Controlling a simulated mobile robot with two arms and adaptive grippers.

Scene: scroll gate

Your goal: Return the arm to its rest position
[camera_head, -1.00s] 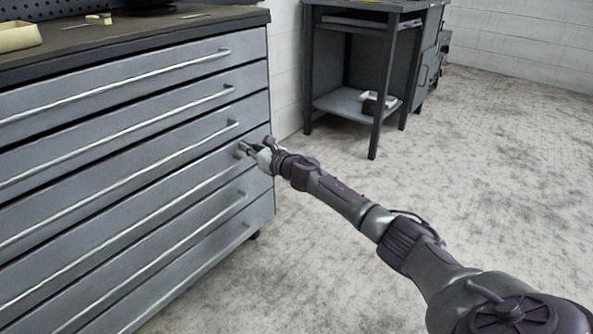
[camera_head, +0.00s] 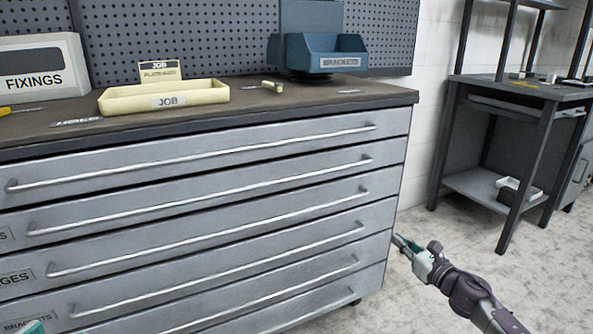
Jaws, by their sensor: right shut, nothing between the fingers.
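My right gripper (camera_head: 399,242) is shut and empty. It is just off the right end of the grey drawer cabinet (camera_head: 397,190), over the floor, and its arm comes in from the lower right. A teal tip at the bottom left edge looks like part of my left gripper (camera_head: 32,327). The rest of it is out of frame, so I cannot tell its state. The drawers all look closed, each with a long bar handle.
On the cabinet's top stand a cream JOB tray (camera_head: 165,98), a white FIXINGS bin (camera_head: 42,70) and a blue BRACKETS bin (camera_head: 318,55). A dark workbench (camera_head: 480,140) stands at the right. The floor (camera_head: 415,295) between is clear.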

